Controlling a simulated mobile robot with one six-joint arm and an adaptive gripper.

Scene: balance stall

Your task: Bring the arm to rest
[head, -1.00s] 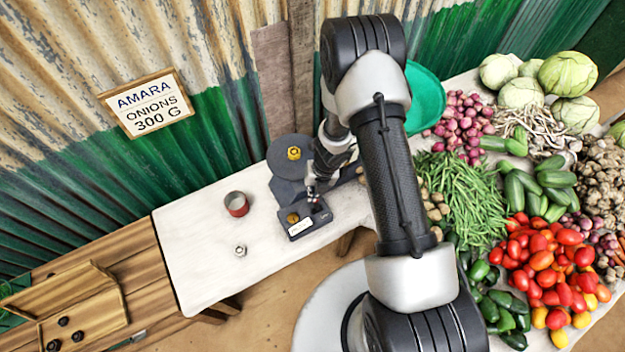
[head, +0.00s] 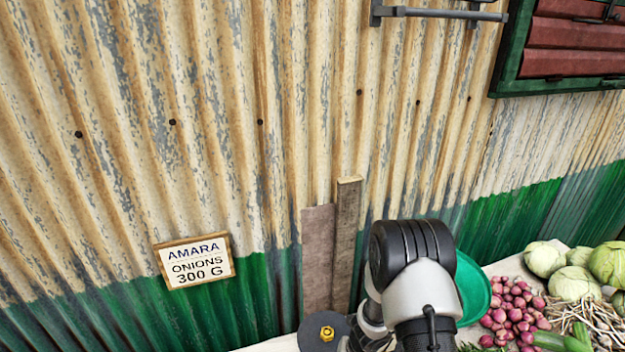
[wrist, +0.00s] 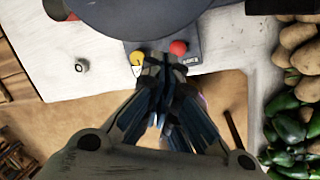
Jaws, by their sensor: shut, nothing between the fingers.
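My gripper (wrist: 165,85) shows in the wrist view, its fingers together and empty. It points at the front edge of the dark scale base (wrist: 205,62), close to a brass-coloured piece (wrist: 137,59) and a red piece (wrist: 179,48). I cannot tell whether the fingers touch the base. In the head view only the upper bend of my arm (head: 415,280) shows, at the bottom; the gripper is out of that view.
A round grey pan (wrist: 150,18) covers the top of the wrist view. A small metal nut (wrist: 82,66) lies on the white table (wrist: 60,85). Potatoes (wrist: 298,60) and green peppers (wrist: 290,125) lie at right. A sign (head: 195,262) hangs on the corrugated wall (head: 230,120).

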